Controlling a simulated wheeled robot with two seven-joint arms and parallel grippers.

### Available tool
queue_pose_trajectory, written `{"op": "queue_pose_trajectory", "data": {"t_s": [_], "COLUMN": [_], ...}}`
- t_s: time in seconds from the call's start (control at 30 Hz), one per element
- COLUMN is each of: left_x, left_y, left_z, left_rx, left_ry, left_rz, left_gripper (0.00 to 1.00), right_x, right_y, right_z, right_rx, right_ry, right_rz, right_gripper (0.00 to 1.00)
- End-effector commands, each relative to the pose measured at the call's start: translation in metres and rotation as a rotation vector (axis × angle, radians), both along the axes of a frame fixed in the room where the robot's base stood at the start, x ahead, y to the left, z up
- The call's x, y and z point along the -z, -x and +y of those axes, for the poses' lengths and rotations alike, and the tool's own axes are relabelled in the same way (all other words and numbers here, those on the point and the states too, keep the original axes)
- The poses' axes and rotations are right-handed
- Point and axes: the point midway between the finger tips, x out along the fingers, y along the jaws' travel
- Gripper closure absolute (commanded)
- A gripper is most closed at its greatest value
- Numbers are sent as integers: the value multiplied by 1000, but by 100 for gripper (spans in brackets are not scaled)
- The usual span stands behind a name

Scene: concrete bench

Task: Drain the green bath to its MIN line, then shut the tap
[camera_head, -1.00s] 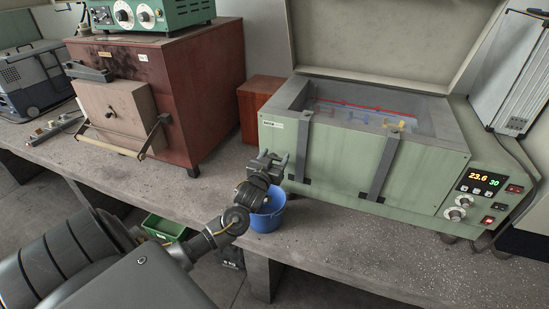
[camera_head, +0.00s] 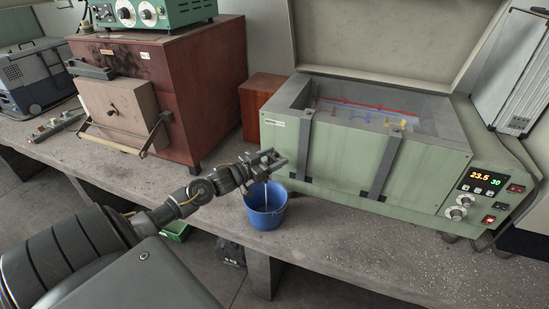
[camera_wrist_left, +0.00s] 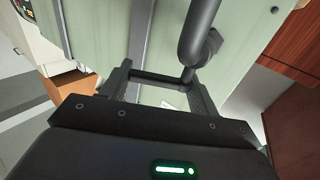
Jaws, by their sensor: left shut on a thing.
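The green bath (camera_head: 340,150) stands on the bench with its lid up. A red line (camera_head: 360,106) and blue marks show inside; I cannot read the water level against a MIN line. My left gripper (camera_head: 272,163) is at the bath's lower left corner, shut on the tap's dark handle. The wrist view shows the fingers (camera_wrist_left: 163,84) around that dark bar (camera_wrist_left: 160,78), beside a dark pipe (camera_wrist_left: 197,35). The tap body is mostly hidden in the head view. A thin pale stream falls below the gripper into a blue bucket (camera_head: 266,214). My right gripper is not in view.
A red-brown furnace (camera_head: 195,90) with a green instrument on top stands at the left. A small reddish box (camera_head: 262,100) sits behind the bath's left end. The bath's panel (camera_head: 482,183) reads 23.5 and 30. Bench front is clear right of the bucket.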

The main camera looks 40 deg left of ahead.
Motion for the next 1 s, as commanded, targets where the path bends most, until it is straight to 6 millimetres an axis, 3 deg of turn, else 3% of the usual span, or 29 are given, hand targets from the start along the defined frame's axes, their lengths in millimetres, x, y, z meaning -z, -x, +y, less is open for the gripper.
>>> {"op": "queue_pose_trajectory", "data": {"t_s": [0.3, 0.83, 0.87, 1.0], "left_x": [0, 0, 0, 0], "left_y": [3, 3, 3, 3], "left_z": [1, 1, 1, 1], "left_rx": [127, 154, 154, 153], "left_ry": [-1, -1, -1, 0], "left_rz": [-1, -3, -3, -2], "left_gripper": [62, 62, 38, 20], "right_x": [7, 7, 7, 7], "right_y": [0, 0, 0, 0], "right_z": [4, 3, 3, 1], "right_rx": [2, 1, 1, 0], "right_ry": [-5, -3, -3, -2], "right_rz": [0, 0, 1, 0], "right_gripper": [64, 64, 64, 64]}}
